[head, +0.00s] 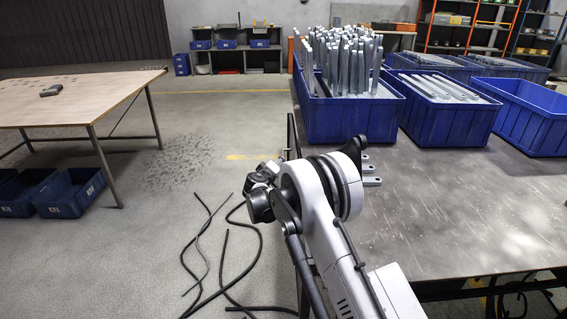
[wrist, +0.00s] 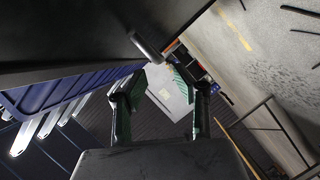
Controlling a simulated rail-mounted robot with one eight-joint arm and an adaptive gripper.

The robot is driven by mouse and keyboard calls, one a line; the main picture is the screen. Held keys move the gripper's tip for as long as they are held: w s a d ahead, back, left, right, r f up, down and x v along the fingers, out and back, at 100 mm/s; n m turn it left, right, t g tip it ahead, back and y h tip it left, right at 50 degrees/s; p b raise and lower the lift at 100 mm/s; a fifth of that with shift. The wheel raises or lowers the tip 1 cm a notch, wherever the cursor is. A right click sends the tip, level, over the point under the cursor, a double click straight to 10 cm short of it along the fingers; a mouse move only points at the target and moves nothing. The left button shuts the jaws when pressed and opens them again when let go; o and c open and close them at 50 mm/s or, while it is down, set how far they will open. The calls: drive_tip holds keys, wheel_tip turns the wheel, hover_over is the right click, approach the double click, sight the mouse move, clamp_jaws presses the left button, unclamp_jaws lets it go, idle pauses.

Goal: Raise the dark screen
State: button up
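A dark screen with vertical ribs (head: 85,32) hangs at the back left, beyond the wooden table, with its lower edge near the floor. My gripper (head: 262,190) is at the left edge of the grey metal table, far from the screen. Its fingers are largely hidden by my own arm in the head view. In the wrist view my gripper (wrist: 165,84) shows two spread fingers with green inner pads and nothing between them. A dark ribbed surface lies behind the fingers there; I cannot tell if it is the screen.
A blue bin of upright brackets (head: 320,118) stands on the metal table (head: 470,215), with more bins to its right. Loose brackets (head: 371,181) lie near my arm. Black cables (head: 240,225) lie on the floor. The wooden table (head: 75,95) stands left. Open floor lies between.

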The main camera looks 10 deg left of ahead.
drive_tip(key=b+x, duration=0.1)
drive_tip(key=x, duration=0.6)
drive_tip(key=shift+b, duration=0.4)
clamp_jaws()
